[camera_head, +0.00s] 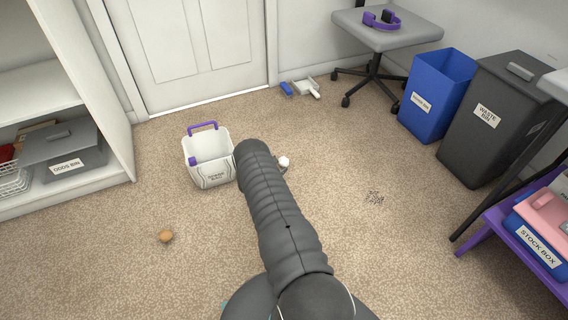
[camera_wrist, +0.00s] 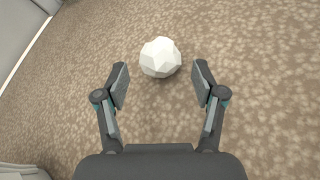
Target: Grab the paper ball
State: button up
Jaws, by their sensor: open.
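The paper ball (camera_wrist: 160,57) is white and faceted. It lies on the carpet, just ahead of my gripper's fingertips in the wrist view. In the head view the paper ball (camera_head: 284,162) shows just right of my arm's far end. My gripper (camera_wrist: 161,82) is open and empty, with one finger to each side of the ball's near edge and a gap to both. In the head view my arm hides the gripper fingers.
A white bin with a purple handle (camera_head: 208,170) stands close left of my arm's end. A small brown ball (camera_head: 166,236) lies at the left. Open carpet surrounds the ball.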

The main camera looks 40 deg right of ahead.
aim_at(281, 163)
jog(key=shift+b+x, duration=0.45)
jog(key=shift+x, duration=2.2)
jog(key=shift+f, duration=0.15)
jog(key=c, duration=0.6)
